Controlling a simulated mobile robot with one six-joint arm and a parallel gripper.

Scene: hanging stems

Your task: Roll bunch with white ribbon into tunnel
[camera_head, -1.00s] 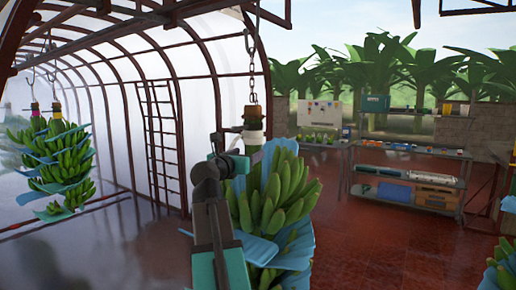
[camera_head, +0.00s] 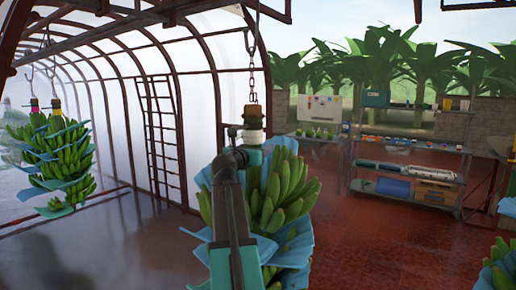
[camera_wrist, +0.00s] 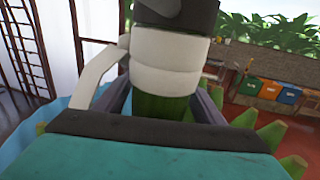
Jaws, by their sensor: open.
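The banana bunch with white ribbon (camera_head: 285,190) hangs from a chain in the middle of the head view, with blue sheets among its green fruit. Its white ribbon (camera_head: 253,136) wraps the stem near the top; it fills the upper middle of the wrist view (camera_wrist: 165,70), with a loose tail on the left. My gripper (camera_head: 246,150) is at the stem just below the ribbon. In the wrist view its open jaws (camera_wrist: 160,105) stand on either side of the green stem. My arm hides part of the bunch. The arched, white-sheeted tunnel (camera_head: 110,110) is at the left.
Bunches with a pink ribbon (camera_head: 34,104) and a yellow ribbon (camera_head: 56,105) hang inside the tunnel. A ladder (camera_head: 160,135) leans at its wall. Metal shelves (camera_head: 410,150) stand at the right. Part of another bunch (camera_head: 497,268) shows at the lower right edge. The floor between is clear.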

